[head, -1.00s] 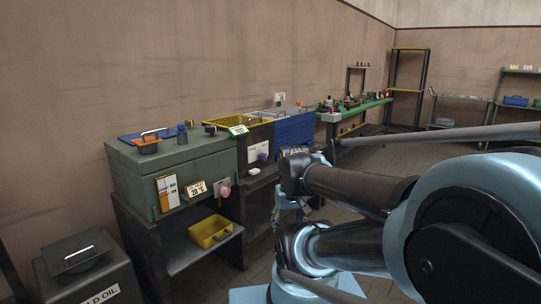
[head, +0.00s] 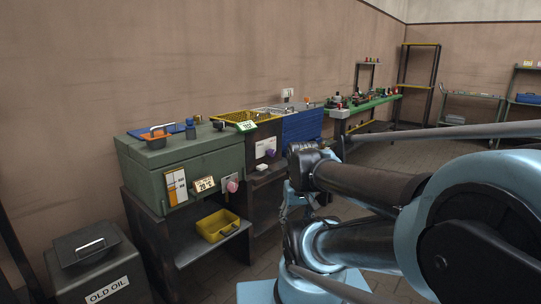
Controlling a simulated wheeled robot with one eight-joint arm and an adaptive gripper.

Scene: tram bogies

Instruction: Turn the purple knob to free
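The purple knob (head: 270,153) sits on a white plate (head: 264,147) on the front of the dark unit beside the green cabinet. It is small in the head view, and its setting cannot be read. My arm reaches in from the right, and its dark wrist end (head: 302,160) is right of the knob in the picture, apart from it. My gripper (head: 292,203) hangs below the wrist, mostly hidden or too small to read its fingers.
A pink knob (head: 232,186) is on the green cabinet (head: 150,165). A yellow bin (head: 217,225) sits on the shelf below. An old oil bin (head: 105,270) stands at left.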

